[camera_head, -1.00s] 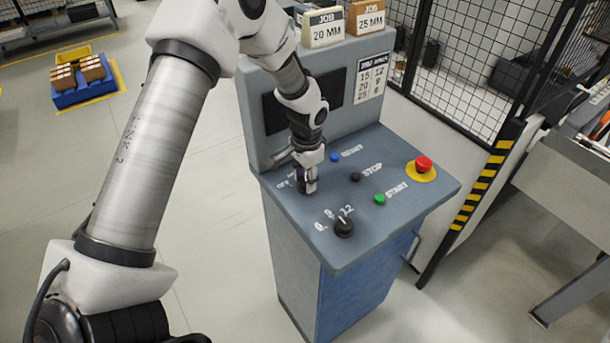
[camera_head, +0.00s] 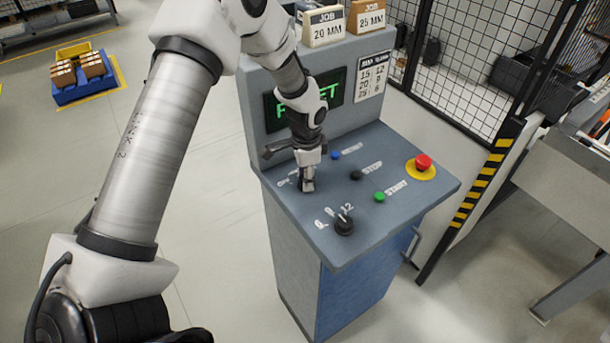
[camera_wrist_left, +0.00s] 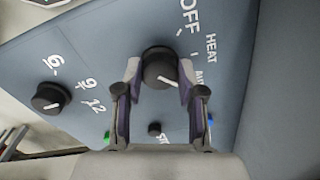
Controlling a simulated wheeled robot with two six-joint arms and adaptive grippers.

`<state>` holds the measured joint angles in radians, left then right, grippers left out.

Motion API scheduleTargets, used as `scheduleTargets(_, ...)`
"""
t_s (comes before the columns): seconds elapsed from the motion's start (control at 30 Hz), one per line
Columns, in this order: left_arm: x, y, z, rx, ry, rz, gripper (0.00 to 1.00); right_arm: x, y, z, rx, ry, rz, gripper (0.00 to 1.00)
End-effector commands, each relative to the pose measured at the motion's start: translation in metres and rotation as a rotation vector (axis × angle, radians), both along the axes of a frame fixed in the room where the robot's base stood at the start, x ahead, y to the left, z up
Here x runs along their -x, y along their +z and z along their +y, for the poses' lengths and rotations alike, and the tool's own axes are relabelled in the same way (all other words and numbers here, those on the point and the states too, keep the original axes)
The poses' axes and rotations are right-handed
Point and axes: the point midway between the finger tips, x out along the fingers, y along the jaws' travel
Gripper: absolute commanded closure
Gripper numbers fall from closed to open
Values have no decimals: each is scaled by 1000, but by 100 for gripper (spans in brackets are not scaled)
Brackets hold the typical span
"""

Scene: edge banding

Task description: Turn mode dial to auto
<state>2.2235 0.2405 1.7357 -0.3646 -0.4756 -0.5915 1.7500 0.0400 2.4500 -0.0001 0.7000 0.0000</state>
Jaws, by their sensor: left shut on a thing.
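The mode dial (camera_wrist_left: 158,66) is a round black knob with a white pointer line, beside the labels OFF, HEAT and a partly covered one starting "AU". Its pointer slants right and down in the left wrist view, towards the "AU" side. My left gripper (camera_wrist_left: 160,76) is shut on the dial, one finger on each side. In the head view the left gripper (camera_head: 308,186) reaches straight down to the panel's left part and hides the dial.
The console (camera_head: 290,215) also carries a second black dial (camera_head: 344,226) marked 6, 9, 12, blue (camera_head: 335,155), black (camera_head: 356,175) and green (camera_head: 379,196) buttons, and a red emergency stop (camera_head: 424,163). Its screen (camera_head: 336,90) shows green text, partly hidden by my arm.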

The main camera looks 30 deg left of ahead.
Motion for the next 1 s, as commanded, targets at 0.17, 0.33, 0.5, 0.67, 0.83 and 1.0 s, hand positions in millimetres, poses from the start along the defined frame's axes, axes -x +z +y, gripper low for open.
scheduleTargets(0.17,2,-3,-1,0,0,7,40,0,-1,0,0,0,0,60)
scheduleTargets(0.33,1,-2,0,0,0,4,36,0,0,0,0,0,0,60)
scheduleTargets(0.5,1,1,0,0,1,1,36,0,0,0,0,0,0,60)
scheduleTargets(0.67,0,21,-1,0,0,-1,36,0,0,0,0,0,0,60)
scheduleTargets(0.83,0,65,-3,-1,-1,-2,36,0,0,0,0,0,0,60)
scheduleTargets(1.0,1,102,-4,-1,0,1,36,0,0,0,0,0,0,60)
